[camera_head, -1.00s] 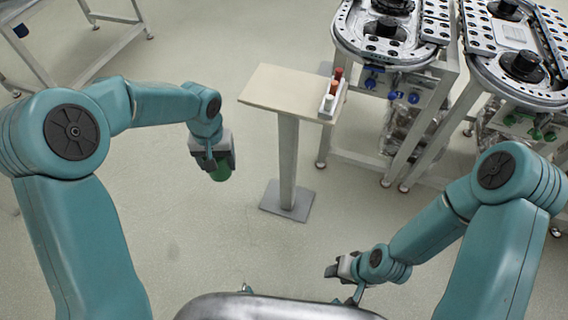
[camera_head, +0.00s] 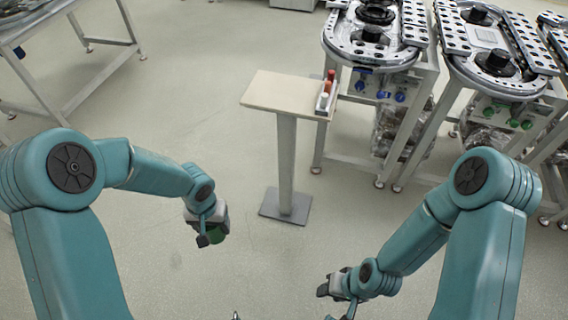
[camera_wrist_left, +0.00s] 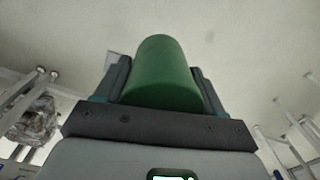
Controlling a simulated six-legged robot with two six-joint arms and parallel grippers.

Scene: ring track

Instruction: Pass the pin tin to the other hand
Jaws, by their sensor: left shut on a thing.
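The pin tin, a green cylinder (camera_head: 216,237), is in my left gripper (camera_head: 208,236) at the left of the middle in the head view. In the left wrist view the tin (camera_wrist_left: 162,75) sits between the two dark fingers of my left gripper (camera_wrist_left: 160,85), which are shut on it. The fingers hide part of the tin in the head view. My right gripper (camera_head: 336,296) is low in the head view, right of the tin and well apart from it. Its fingers stand apart with nothing seen between them.
Ring-track benches (camera_head: 365,58) stand at the right. Another table (camera_head: 30,20) is at the upper left. Open floor lies between my arms.

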